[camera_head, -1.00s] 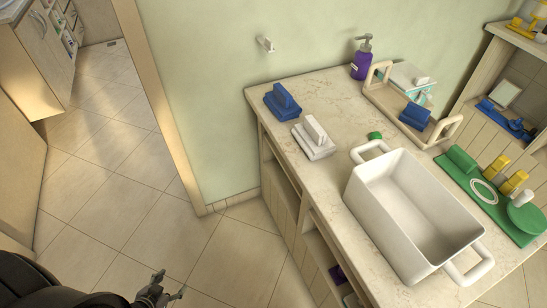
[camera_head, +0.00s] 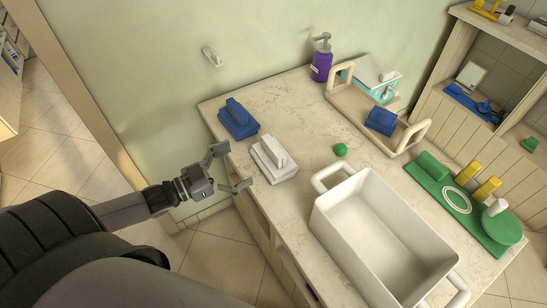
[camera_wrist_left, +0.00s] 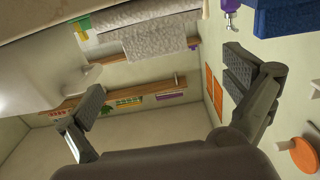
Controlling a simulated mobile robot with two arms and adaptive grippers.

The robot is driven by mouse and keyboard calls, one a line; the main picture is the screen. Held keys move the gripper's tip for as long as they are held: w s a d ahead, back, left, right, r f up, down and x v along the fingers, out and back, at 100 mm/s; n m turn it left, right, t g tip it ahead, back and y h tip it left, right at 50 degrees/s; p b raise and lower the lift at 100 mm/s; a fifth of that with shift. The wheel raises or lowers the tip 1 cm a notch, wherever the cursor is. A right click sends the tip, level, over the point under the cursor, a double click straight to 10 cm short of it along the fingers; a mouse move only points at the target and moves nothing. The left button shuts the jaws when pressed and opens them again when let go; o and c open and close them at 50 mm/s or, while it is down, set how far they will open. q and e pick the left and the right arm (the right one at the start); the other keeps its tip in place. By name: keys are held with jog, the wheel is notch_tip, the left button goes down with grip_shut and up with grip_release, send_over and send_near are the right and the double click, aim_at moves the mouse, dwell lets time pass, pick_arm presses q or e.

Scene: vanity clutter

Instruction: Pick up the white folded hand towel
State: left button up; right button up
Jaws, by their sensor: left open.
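The white folded hand towel (camera_head: 275,160) lies near the front-left edge of the vanity counter in the head view, with a raised upright fold on top. My left gripper (camera_head: 231,168) is open and empty, just left of the towel at the counter edge. Its two fingers point toward the towel, and no contact shows. In the left wrist view the open fingers (camera_wrist_left: 168,98) stand wide apart with nothing between them. I cannot make out the towel there. My right gripper is not in view.
A blue folded towel (camera_head: 238,119) lies just behind the white one. A white basin with handles (camera_head: 335,225) stands to the right, with a small green object (camera_head: 341,150) near it. A wooden caddy (camera_head: 352,107), a purple pump bottle (camera_head: 321,62) and a green tray (camera_head: 447,201) are farther off.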

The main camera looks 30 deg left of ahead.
aim_at(269, 147)
pick_arm(q)
jog(key=x, duration=0.5)
jog(key=shift+w+d, duration=0.1)
jog(key=shift+w, duration=0.1)
jog(key=w+d+p, duration=0.1)
jog(key=w+d+r+p, duration=0.1)
jog(key=w, duration=0.1)
jog(key=shift+w+d+r, duration=0.1)
jog(key=shift+d+r, duration=0.05)
jog(key=shift+d, duration=0.2)
jog(key=shift+w+d, duration=0.3)
jog(key=shift+w, duration=0.2)
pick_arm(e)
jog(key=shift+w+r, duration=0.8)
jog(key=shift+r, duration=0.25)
pick_arm(q)
jog(key=shift+c, duration=0.4)
jog(key=c, duration=1.6)
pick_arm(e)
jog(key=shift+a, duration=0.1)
pick_arm(q)
jog(key=shift+o, duration=0.2)
